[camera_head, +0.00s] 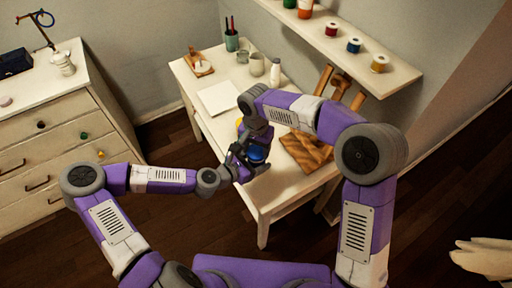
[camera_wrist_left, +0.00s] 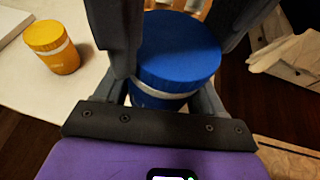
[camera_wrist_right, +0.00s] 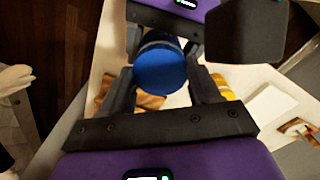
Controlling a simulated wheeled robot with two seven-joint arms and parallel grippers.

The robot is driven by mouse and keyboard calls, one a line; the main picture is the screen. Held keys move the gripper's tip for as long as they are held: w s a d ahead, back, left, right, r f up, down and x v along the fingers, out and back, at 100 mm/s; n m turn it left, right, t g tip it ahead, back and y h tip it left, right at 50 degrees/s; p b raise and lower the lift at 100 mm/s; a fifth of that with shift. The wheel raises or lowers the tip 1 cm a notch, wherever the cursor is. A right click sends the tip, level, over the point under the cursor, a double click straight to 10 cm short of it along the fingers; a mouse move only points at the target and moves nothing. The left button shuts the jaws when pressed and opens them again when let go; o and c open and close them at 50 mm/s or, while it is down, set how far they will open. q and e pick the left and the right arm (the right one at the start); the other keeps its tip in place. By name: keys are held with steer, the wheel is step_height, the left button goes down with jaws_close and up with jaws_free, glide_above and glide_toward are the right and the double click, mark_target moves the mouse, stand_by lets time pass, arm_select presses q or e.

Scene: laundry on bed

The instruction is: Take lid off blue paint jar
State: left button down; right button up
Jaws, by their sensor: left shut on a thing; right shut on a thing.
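The blue paint jar shows between my two grippers in the head view (camera_head: 257,154), over the front part of the white table. In the left wrist view its wide blue lid (camera_wrist_left: 180,48) sits on the jar, with a pale band below it. My left gripper (camera_head: 238,167) is shut on the jar's body from the left. My right gripper (camera_head: 258,140) comes from the far side and is shut around the blue lid. The lid also shows between its fingers in the right wrist view (camera_wrist_right: 160,70). The fingers hide part of the jar.
A yellow paint jar (camera_wrist_left: 52,48) stands on the white table (camera_head: 275,205) near the grippers. A wooden piece (camera_head: 305,150) lies to the right. Cups, a white bottle (camera_head: 275,72) and a white sheet (camera_head: 218,97) are farther back. A wall shelf (camera_head: 345,45) holds small jars.

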steer(key=shift+a+r+n, duration=0.2)
steer(key=shift+a+n, duration=0.1)
steer(key=shift+a, duration=0.05)
steer(key=o, duration=0.9)
steer(key=shift+o, duration=1.3)
steer(key=shift+d, duration=0.1)
steer(key=shift+d+f, duration=0.1)
step_height(320, 180, up, 4)
steer(key=shift+r, duration=0.2)
steer(key=shift+c, duration=0.2)
steer(key=r+m, duration=0.3)
steer(key=shift+d, duration=0.3)
steer(key=shift+m, duration=0.3)
steer(key=shift+f, duration=3.8)
